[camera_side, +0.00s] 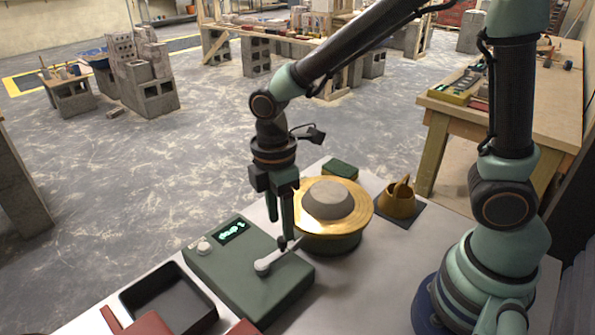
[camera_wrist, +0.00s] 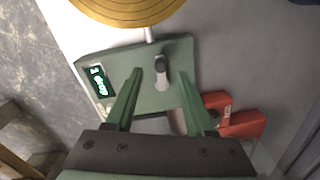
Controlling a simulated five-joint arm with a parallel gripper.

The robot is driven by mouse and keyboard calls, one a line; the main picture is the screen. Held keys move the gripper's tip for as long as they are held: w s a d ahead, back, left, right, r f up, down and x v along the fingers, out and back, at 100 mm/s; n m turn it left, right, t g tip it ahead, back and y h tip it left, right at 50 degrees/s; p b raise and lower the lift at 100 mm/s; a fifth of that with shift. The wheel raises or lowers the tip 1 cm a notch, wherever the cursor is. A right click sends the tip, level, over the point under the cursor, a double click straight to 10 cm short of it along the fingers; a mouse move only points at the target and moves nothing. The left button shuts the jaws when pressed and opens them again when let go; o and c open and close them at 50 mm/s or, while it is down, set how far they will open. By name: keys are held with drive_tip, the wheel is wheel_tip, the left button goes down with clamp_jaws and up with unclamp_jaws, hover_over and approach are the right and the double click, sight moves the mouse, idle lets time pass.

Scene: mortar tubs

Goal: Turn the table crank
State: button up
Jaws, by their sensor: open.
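The crank (camera_side: 277,256) is a pale metal lever with a dark knob, on top of a green box (camera_side: 235,275) with a lit display. In the wrist view the crank (camera_wrist: 161,77) lies between my fingers, its dark knob near the fingertips. My gripper (camera_side: 282,233) is open and points down at the knob end; its fingers stand apart on either side in the wrist view (camera_wrist: 161,75). I cannot tell whether either finger touches the knob. A gold turntable (camera_side: 361,208) with a grey mound (camera_side: 328,198) stands beside the box.
A black tray (camera_side: 207,319) and red pieces (camera_side: 139,324) lie at the front left. The pale tabletop is bare at the front right.

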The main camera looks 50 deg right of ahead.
sight(281, 238)
drive_tip(key=shift+s+f, duration=0.1)
drive_tip(key=shift+f, duration=1.75)
clamp_jaws()
drive_tip(key=shift+s, duration=0.1)
drive_tip(key=m, duration=0.1)
drive_tip(key=s+m, duration=0.1)
drive_tip(key=m, duration=0.2)
drive_tip(key=shift+s+a, duration=0.35)
drive_tip(key=shift+s, duration=0.05)
drive_tip(key=m, duration=0.2)
drive_tip(key=s+a+m, duration=0.1)
drive_tip(key=m, duration=0.2)
drive_tip(key=shift+s+a, duration=0.15)
drive_tip(key=shift+s, duration=0.05)
drive_tip(key=m, duration=0.1)
drive_tip(key=a+m, duration=0.1)
drive_tip(key=m, duration=0.2)
drive_tip(key=shift+s+a+m+t, duration=0.3)
drive_tip(key=shift+s+a, duration=0.1)
drive_tip(key=shift+a+m, duration=0.45)
drive_tip(key=shift+m, duration=0.5)
drive_tip(key=shift+a+m, duration=0.4)
drive_tip(key=shift+m, duration=0.55)
